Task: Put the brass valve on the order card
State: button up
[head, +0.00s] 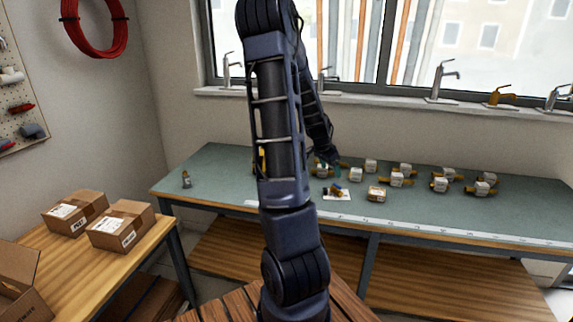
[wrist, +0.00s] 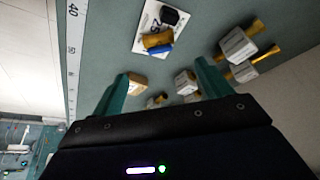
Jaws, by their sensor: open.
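The brass valve (wrist: 156,40), with a blue part and a dark end, lies on the white order card (wrist: 148,22) in the wrist view. The card has dark print that the valve partly covers. In the head view the valve (head: 336,189) also rests on the small white card (head: 345,197), near the bench's middle. My gripper (wrist: 162,70) is open, its two teal fingers apart with nothing between them. The valve lies beyond the fingertips, clear of them. In the head view my arm hides part of the bench, and the gripper is small and hard to make out.
Several brass fittings with white blocks (head: 440,184) stand on the green workbench (head: 225,172), right of the card. A ruler strip (head: 450,232) runs along the front edge. A small bottle-like item (head: 186,179) stands at left.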

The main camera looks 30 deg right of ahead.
jog(key=a+r+n+t+y, duration=0.2)
jog(key=a+r+n, duration=0.35)
jog(key=a, duration=0.75)
jog(key=a+r+n+t+y, duration=0.1)
jog(key=a+r+n, duration=0.2)
jog(key=a+r, duration=0.7)
jog(key=s+a+r+n, duration=0.2)
jog(key=s+a+n, duration=0.2)
jog(key=s+a, duration=0.3)
jog(key=s+a+r+n+t+y, duration=0.1)
jog(key=s+a+r+n, duration=0.2)
jog(key=a, duration=0.9)
jog(key=s+n, duration=0.2)
jog(key=s, duration=0.2)
jog(key=shift+s+a+r+t, duration=0.15)
jog(key=shift+s+a+t, duration=0.05)
jog(key=shift+s+t, duration=0.1)
